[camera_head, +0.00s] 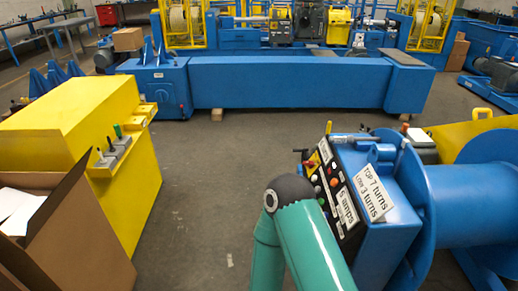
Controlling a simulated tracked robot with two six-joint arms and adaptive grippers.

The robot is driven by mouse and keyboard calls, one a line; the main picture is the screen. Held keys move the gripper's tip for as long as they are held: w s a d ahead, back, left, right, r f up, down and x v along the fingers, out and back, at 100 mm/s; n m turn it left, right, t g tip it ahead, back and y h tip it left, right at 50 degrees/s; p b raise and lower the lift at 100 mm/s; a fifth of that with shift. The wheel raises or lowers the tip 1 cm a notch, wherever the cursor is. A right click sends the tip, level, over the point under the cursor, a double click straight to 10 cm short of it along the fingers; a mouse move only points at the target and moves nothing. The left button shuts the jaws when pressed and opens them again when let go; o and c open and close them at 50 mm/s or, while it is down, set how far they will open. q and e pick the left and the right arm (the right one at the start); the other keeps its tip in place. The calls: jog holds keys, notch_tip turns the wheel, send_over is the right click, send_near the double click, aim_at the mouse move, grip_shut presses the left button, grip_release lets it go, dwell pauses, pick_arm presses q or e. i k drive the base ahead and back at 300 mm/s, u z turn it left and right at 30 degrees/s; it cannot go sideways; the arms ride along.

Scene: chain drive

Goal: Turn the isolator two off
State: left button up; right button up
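A black control panel (331,183) on a blue machine stands right of centre. At its upper left is a small yellow and red switch (313,161), which looks like an isolator; its label and position are too small to read. Buttons and lamps in red and white sit beside it. A teal arm link of mine with a dark grey joint rises from the bottom centre, in front of the panel's lower left part. Neither of my grippers shows. I cannot tell which isolator is number two.
A yellow cabinet (90,165) with small levers (112,145) and an open cardboard box (75,235) stand at left. A large blue drum (470,200) is at right. A long blue machine bed (290,82) crosses the back. Grey floor (215,170) is clear between.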

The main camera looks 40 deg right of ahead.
aim_at(310, 163)
jog(key=z, duration=0.25)
jog(key=i, duration=1.5)
jog(key=z, duration=0.85)
jog(key=i, duration=0.35)
jog(key=z, duration=0.25)
jog(key=k, duration=0.9)
jog(key=z, duration=0.15)
jog(key=i, duration=0.95)
jog(key=u, duration=0.1)
